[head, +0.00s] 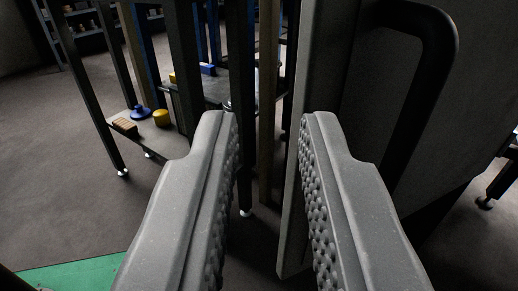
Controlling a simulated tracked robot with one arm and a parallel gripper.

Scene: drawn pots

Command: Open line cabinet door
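A grey cabinet door (345,60) stands upright at the right of the head view, seen at a slant. A black bar handle (432,70) is fixed on its face, up and to the right of my gripper. My gripper (269,118) is open, with a wide gap between its two grey, studded fingers. The door's left edge shows in this gap, close to the right finger. The right finger covers part of the door's face. I cannot tell whether it touches the door. Nothing is held. The door's hinges are not in view, and I cannot tell whether the door is ajar.
A dark-legged shelf rack (188,60) stands at the left and centre. A yellow cylinder (161,117), a blue object (141,111) and a tan block (125,126) sit on its low shelf. A green floor patch (70,275) lies at the lower left. Grey floor (45,170) is clear at the left.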

